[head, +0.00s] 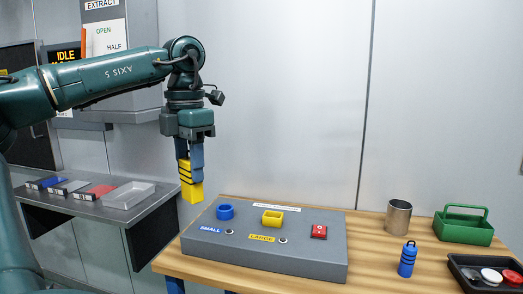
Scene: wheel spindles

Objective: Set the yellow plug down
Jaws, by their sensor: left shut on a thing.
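My left gripper (190,176) points straight down and is shut on the yellow plug (192,193). The plug hangs below the fingers, in the air, beside the left end of a grey panel box (310,255) on the wooden table. The plug is apart from both. My right gripper is not in view.
A grey shelf (90,208) with a pale tray (128,195) is at the left.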

